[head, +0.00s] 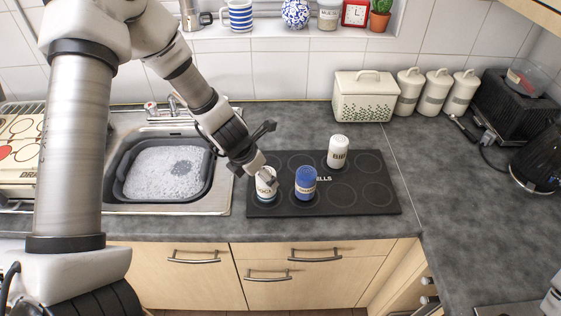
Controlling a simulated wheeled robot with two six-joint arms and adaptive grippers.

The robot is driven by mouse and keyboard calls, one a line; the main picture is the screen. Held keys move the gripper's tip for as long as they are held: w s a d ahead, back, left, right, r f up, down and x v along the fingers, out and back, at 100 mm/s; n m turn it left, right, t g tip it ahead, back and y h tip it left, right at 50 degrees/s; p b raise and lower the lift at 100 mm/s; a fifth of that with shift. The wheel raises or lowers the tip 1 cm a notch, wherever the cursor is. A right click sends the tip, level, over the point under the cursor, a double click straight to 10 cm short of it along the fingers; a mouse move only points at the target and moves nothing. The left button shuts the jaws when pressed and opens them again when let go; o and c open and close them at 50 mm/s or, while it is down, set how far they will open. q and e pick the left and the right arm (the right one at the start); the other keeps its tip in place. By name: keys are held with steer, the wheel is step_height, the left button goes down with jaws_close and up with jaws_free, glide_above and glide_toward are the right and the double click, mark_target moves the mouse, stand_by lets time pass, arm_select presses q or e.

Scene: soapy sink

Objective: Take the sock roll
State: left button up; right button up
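I cannot make out a sock roll in the head view. My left gripper (268,182) reaches over the black hob, at the top of a small white container (265,197) with a dark printed label and a blue base. The gripper partly covers this container, and I cannot tell whether the fingers hold it or only touch it. A blue cylinder (305,183) stands upright just to the right. A white jar (338,152) with dark letters stands behind it. My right gripper is not in view.
The sink basin (208,180) holds white foam (163,173) with a greyish patch (182,167); anything beneath is hidden. The hob (375,200) has free room at right. A cream bread bin (362,100), canisters (437,92) and a black toaster (508,103) line the back.

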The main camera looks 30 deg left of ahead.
mark_target(264, 194)
arm_select(q)
steer(key=shift+w+f+b, duration=0.35)
steer(key=shift+w+b, duration=0.05)
steer(key=shift+w, duration=0.25)
steer(key=shift+s+d+f+b, duration=0.35)
steer(key=shift+d+f+b, duration=0.3)
steer(key=shift+b, duration=0.2)
steer(key=w+f, duration=0.1)
steer(key=f+b, duration=0.1)
steer(key=w+a+f+b, duration=0.1)
steer(key=f, duration=0.1)
steer(key=shift+w, duration=0.35)
steer(key=shift+r, duration=0.1)
steer(key=shift+d+r, duration=0.15)
steer(key=shift+s+d+r, duration=0.1)
steer(key=shift+s+r, duration=0.05)
steer(key=shift+s, duration=0.1)
steer(key=c, duration=1.4)
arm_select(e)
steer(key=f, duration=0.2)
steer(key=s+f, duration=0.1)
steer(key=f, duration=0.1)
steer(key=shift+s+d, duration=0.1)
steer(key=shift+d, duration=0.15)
